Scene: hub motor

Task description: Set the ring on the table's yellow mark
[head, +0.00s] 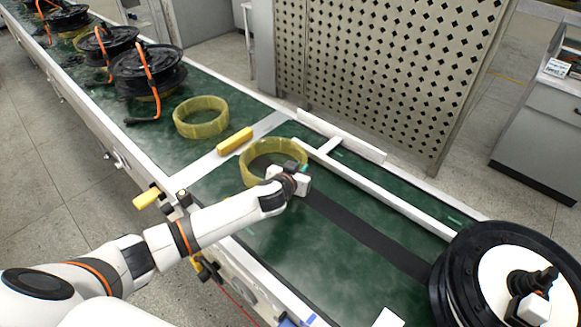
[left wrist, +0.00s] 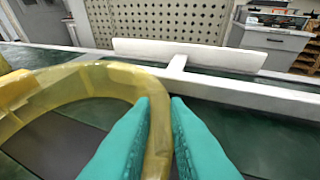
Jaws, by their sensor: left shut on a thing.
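A translucent yellow ring (head: 257,177) is at the middle of the green surface, over the upper end of a dark strip (head: 365,232). My left gripper (head: 302,169) is at its right side. In the left wrist view the teal fingers (left wrist: 160,108) are closed on the ring's wall (left wrist: 105,76), one on each side. The ring looks level; I cannot tell whether it touches the surface. I make out no clear yellow mark on the table; the ring and arm cover part of it. My right gripper is not in view.
A second yellow ring (head: 180,128) lies farther up the belt, near several black hub motors (head: 148,72). A yellow block (head: 235,141) sits on the white crossbar. A large black wheel (head: 455,270) stands at lower right. White rails (head: 395,203) edge the surface.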

